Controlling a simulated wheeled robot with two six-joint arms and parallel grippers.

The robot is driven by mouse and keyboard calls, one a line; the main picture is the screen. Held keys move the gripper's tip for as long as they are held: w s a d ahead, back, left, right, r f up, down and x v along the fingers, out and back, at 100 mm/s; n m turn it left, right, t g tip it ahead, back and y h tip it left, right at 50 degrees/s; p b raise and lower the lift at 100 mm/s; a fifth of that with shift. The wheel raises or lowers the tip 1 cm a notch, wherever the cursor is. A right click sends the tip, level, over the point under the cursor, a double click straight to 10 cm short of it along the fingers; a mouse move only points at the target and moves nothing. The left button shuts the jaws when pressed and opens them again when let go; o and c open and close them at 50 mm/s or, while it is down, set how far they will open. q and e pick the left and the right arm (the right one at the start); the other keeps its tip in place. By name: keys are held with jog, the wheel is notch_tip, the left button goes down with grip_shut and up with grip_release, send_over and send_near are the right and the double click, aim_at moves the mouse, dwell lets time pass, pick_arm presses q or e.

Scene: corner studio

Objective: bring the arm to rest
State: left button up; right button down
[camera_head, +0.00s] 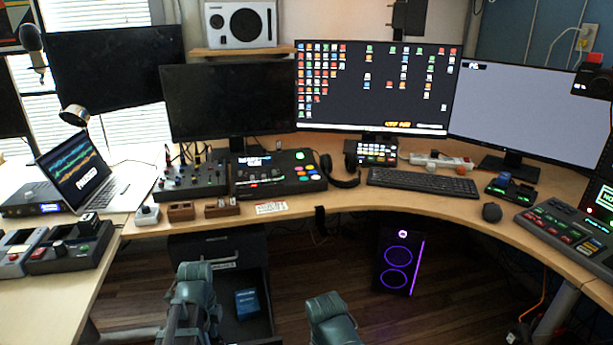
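Two blue-grey parts of my arms show at the bottom edge of the head view, one left of the middle and one near the middle. Both are in front of the desk (345,203) and below the level of its top. No gripper fingers show, so my grippers are out of the picture or hidden. I cannot tell whether they hold anything.
An open drawer (262,328) with a blue box (247,303) inside stands out under the desk, close to my arms. A black computer tower (399,262) with purple lights stands under the desk. The desktop carries a laptop (82,172), monitors, a keyboard (423,182) and audio gear.

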pick_arm(q)
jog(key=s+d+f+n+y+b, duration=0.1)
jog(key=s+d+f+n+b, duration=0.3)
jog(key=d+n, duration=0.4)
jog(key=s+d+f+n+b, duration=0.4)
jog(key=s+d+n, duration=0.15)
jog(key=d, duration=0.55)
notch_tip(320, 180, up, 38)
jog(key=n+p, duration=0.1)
jog(key=p, duration=3.7)
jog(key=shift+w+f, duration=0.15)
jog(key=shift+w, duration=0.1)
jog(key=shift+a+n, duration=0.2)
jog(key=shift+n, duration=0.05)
